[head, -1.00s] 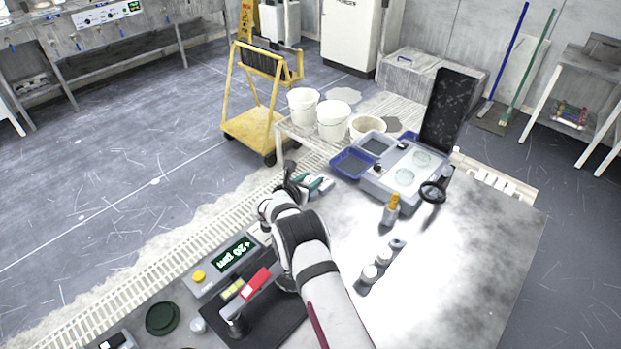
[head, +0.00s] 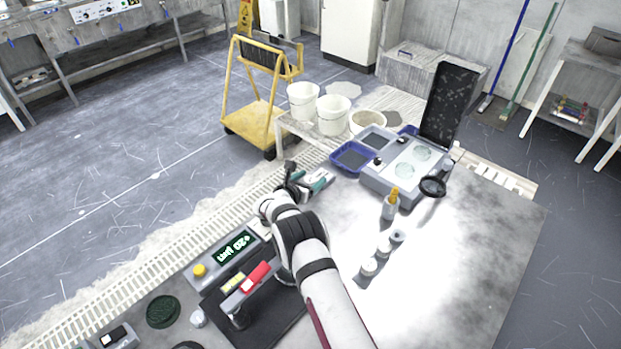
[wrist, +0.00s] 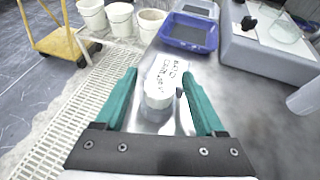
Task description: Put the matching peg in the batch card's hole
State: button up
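My gripper (wrist: 160,75) has two teal fingers, which stand apart with clear gaps on both sides of a pale-topped grey cylinder (wrist: 159,97). The cylinder appears upright between the fingers, not touched by them; I cannot tell how far below the tips it is. A white card with black lettering (wrist: 165,72) lies just beyond it; I cannot read it all. A small dark spot shows at the cylinder's right. Its hole is not clearly visible. In the head view my gripper (head: 310,183) is over the bench's far left edge.
A grey machine (head: 395,170) with a blue tray (head: 352,157) stands beyond, with an orange-topped bottle (head: 390,205) and a black ring-shaped magnifier (head: 433,187) nearby. A digital readout (head: 232,248) and a dark mat (head: 262,320) lie near my arm. The bench's right side is clear.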

jog(key=shift+s, duration=0.1)
jog(key=v, duration=1.5)
jog(key=shift+s+a+r, duration=0.15)
jog(key=shift+s+r, duration=0.05)
jog(key=shift+r, duration=0.05)
jog(key=s+d+r+m+g+h, duration=0.1)
jog(key=s+d+r+m+g, duration=0.3)
jog(key=s+d+r+m, duration=0.35)
jog(key=s+d+r+m+g+h, duration=0.1)
jog(key=s+d+r+m+g, duration=0.3)
jog(key=s+d+m, duration=0.5)
jog(key=s+d+r+m+g+y, duration=0.2)
jog(key=s+d+m+g, duration=0.1)
jog(key=s+m, duration=0.35)
jog(key=s+a+m+y, duration=0.4)
jog(key=s+m, duration=0.2)
jog(key=s, duration=0.3)
jog(key=s+a+m+g+y, duration=0.1)
jog(key=s+a+m+y, duration=0.3)
jog(key=s, duration=0.5)
jog(key=a+m, duration=0.1)
jog(key=m, duration=0.1)
jog(key=shift+s+r+m+y, duration=0.15)
jog(key=shift+r+m+y, duration=0.1)
jog(key=shift+m+y, duration=0.05)
